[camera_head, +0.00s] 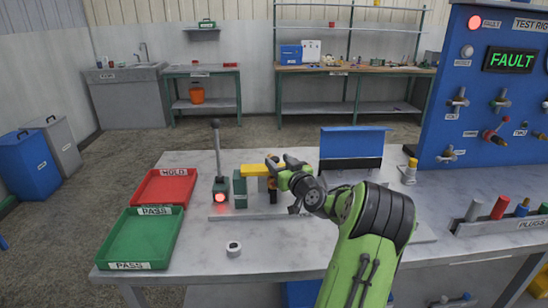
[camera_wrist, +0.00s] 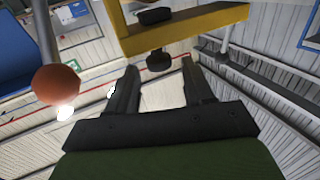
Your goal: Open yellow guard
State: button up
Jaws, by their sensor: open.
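The yellow guard (camera_head: 254,170) is a yellow bar on the fixture at the middle of the bench, partly hidden by my gripper. In the wrist view the yellow guard (camera_wrist: 190,30) crosses the top as a frame, with a dark knob (camera_wrist: 159,61) below its lower edge. My gripper (camera_head: 274,168) is at the right end of the yellow bar. In the wrist view my gripper (camera_wrist: 158,78) has its two fingers apart, with the knob showing in the gap between their tips. Whether a finger touches the guard or knob I cannot tell.
An upright lever (camera_head: 216,148) and a lit red lamp (camera_head: 221,185) stand just left of the guard. A red tray (camera_head: 163,203) and a green tray (camera_head: 140,238) lie farther left. A blue panel (camera_head: 353,142) stands at right. A small grey ring (camera_head: 233,249) lies in front.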

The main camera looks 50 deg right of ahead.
aim_at(275, 158)
jog(key=x, duration=0.3)
jog(key=shift+w+d, duration=0.1)
jog(key=shift+w, duration=0.05)
jog(key=shift+c, duration=0.3)
grip_shut()
